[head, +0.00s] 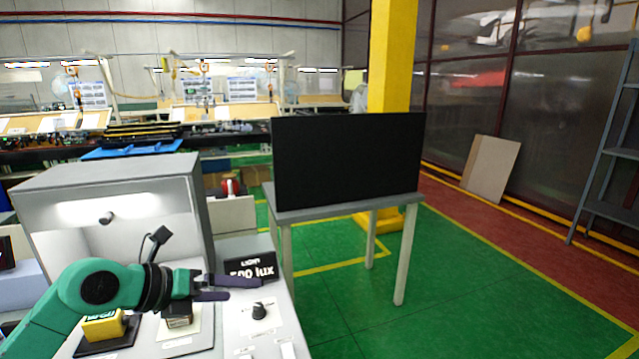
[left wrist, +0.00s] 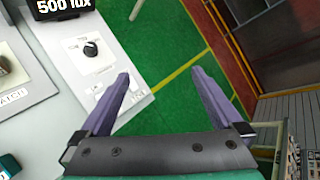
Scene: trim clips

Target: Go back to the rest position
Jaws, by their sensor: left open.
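My left gripper (head: 228,288) is at the end of a green arm that comes in from the lower left in the head view. It is over the right part of the light-grey bench, near a black knob. In the left wrist view its two purple fingers (left wrist: 160,100) are spread apart with nothing between them. They are over the edge of the control panel and the green floor. My right gripper is not in view.
The panel holds the black knob (head: 259,311) and a "500 lux" display (head: 250,267). A grey light booth (head: 110,200) stands behind my arm. A yellow block (head: 103,327) sits at lower left. A table with a black screen (head: 348,160) stands right; green floor (head: 470,290) is clear.

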